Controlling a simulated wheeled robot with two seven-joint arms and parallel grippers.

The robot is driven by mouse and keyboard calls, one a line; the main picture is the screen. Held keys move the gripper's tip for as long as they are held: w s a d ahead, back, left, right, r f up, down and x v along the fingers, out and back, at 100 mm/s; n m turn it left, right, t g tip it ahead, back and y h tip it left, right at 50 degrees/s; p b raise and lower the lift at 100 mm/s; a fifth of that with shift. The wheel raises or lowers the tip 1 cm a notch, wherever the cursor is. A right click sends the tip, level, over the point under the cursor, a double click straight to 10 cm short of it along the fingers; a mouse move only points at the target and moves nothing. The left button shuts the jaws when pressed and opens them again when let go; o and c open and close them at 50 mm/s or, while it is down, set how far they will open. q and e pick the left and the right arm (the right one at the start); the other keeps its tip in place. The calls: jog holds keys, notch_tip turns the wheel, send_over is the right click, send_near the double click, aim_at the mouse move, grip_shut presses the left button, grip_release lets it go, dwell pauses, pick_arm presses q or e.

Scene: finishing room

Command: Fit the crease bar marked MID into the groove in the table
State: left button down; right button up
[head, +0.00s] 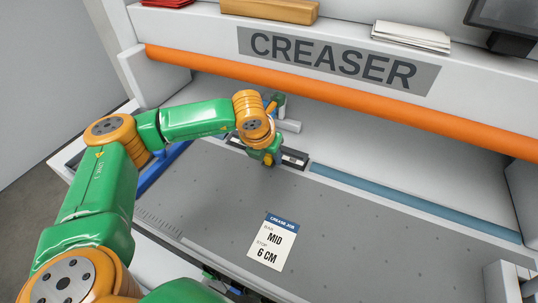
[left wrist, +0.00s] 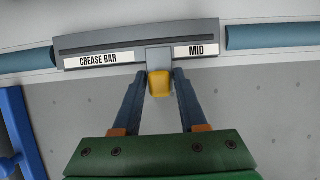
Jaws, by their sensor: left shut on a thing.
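The crease bar (left wrist: 136,40) is a grey bar with a dark slot and white labels reading CREASE BAR and MID. Its yellow grip tab (left wrist: 159,84) is between the fingers of my left gripper (left wrist: 160,78), which is shut on it. In the head view, the left gripper (head: 268,160) is at the back of the table, and part of the bar (head: 295,158) shows beside it. The bar lies in line with the gap between two teal strips, roughly parallel to them. I cannot tell whether it is seated or just above the groove, which it hides. My right gripper is not in view.
A teal strip (head: 410,204) runs to the right of the bar, another (left wrist: 25,60) to its left. A job card (head: 272,243) reading MID and 6 CM lies on the grey table (head: 350,235). A blue part (head: 160,167) stands at left. An orange roller (head: 350,102) crosses above.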

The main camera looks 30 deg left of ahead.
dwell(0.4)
pick_arm(q)
jog(key=shift+b, duration=0.35)
jog(key=shift+f+b, duration=0.4)
jog(key=shift+b, duration=0.2)
dwell(0.5)
jog(key=shift+f+b, duration=0.35)
jog(key=shift+b, duration=0.25)
